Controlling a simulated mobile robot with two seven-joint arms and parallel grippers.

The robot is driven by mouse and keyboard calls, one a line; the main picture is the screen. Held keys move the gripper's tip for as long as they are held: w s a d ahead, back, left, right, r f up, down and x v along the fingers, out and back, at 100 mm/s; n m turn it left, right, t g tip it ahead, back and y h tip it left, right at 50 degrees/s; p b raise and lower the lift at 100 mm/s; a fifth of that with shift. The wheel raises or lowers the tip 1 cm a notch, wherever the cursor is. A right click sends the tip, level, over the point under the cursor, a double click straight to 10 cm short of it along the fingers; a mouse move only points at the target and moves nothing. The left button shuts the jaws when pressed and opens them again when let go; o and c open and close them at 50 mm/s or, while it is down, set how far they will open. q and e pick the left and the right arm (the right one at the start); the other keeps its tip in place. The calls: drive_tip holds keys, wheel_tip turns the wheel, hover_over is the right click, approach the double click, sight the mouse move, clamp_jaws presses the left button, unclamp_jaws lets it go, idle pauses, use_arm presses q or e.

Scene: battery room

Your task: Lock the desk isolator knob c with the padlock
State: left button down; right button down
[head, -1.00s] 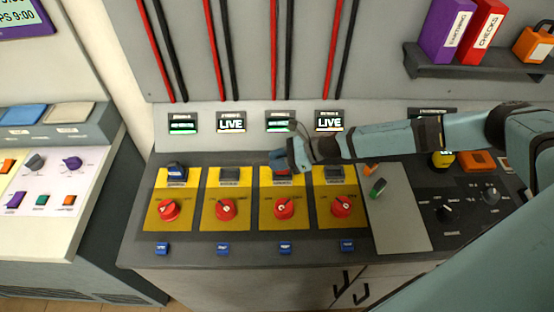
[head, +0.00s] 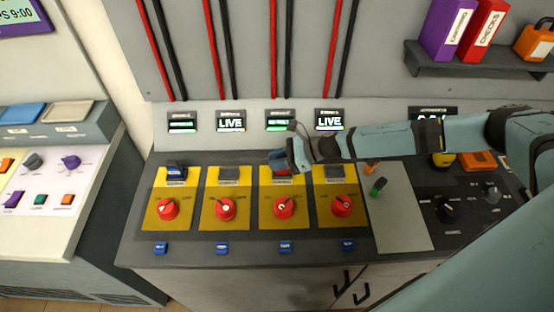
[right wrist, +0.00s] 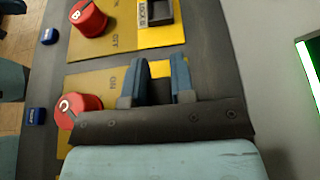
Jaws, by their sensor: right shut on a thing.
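The isolator knob c (head: 284,208) is red and sits on the third yellow panel from the left. It also shows in the right wrist view (right wrist: 79,110), marked C. My right gripper (head: 277,160) is over the lock place at the top of that panel. Its two blue fingers (right wrist: 160,82) stand apart in the right wrist view. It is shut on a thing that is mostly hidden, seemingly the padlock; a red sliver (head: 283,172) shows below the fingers. I cannot tell whether it touches the panel. My left gripper is not in view.
Knobs a (head: 167,209), b (head: 226,208) and d (head: 341,205) sit on the neighbouring panels. A blue thing (head: 176,170) is on panel a. The display above panel c (head: 280,121) is green; two others read LIVE.

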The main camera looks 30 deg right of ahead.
drive_tip(key=shift+f, duration=0.3)
drive_tip(key=c, duration=1.2)
unclamp_jaws()
drive_tip(key=shift+c, duration=0.2)
drive_tip(key=shift+d, duration=0.1)
drive_tip(key=shift+v, duration=2.65)
drive_tip(key=v, duration=0.5)
drive_tip(key=shift+s+d+r+b, duration=0.15)
drive_tip(key=shift+d+r+b, duration=0.05)
drive_tip(key=shift+b, duration=0.15)
